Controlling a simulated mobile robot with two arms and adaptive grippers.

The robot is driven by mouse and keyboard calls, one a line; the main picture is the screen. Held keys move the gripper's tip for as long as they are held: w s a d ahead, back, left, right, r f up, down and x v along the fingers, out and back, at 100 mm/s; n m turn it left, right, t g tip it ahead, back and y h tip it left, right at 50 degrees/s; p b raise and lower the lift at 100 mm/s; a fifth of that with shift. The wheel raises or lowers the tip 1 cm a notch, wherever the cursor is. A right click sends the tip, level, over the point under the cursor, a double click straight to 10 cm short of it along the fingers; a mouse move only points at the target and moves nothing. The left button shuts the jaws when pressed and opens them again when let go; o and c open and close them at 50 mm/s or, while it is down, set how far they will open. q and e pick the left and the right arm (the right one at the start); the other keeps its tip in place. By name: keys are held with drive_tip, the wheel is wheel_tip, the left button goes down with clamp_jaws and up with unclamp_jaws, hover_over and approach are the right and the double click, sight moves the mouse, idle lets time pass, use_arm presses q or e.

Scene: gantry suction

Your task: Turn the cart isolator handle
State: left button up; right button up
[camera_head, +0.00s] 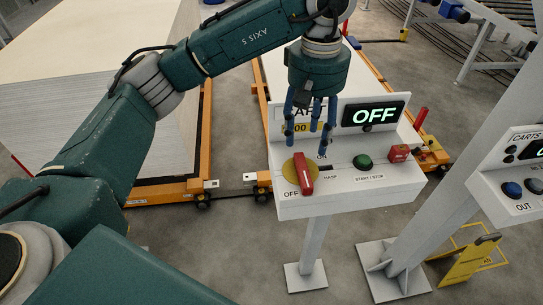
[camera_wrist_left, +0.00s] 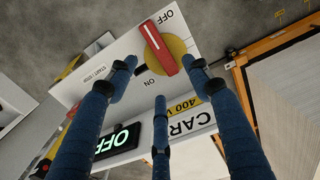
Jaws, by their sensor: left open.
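The cart isolator handle (camera_head: 303,174) is a red bar on a yellow round plate (camera_head: 291,168), on the sloped face of a white control box (camera_head: 346,188). The bar points toward the OFF label; ON is marked on the other side. The box's display reads OFF (camera_head: 374,115). My left gripper (camera_head: 312,128) is open, its blue fingers above and behind the handle, apart from it. In the left wrist view the red handle (camera_wrist_left: 159,48) lies ahead, between and beyond the spread fingertips (camera_wrist_left: 160,82). My right gripper is not in view.
A second control box (camera_head: 514,185) and a grey post (camera_head: 445,150) stand to the right. Orange-framed carts (camera_head: 199,150) with stacked boards are behind.

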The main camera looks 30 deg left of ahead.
sight(306, 167)
use_arm(q)
wheel_tip(306, 167, down, 10)
drive_tip(key=p, duration=0.3)
drive_tip(key=shift+w+d, duration=0.1)
drive_tip(key=shift+f, duration=0.4)
clamp_jaws()
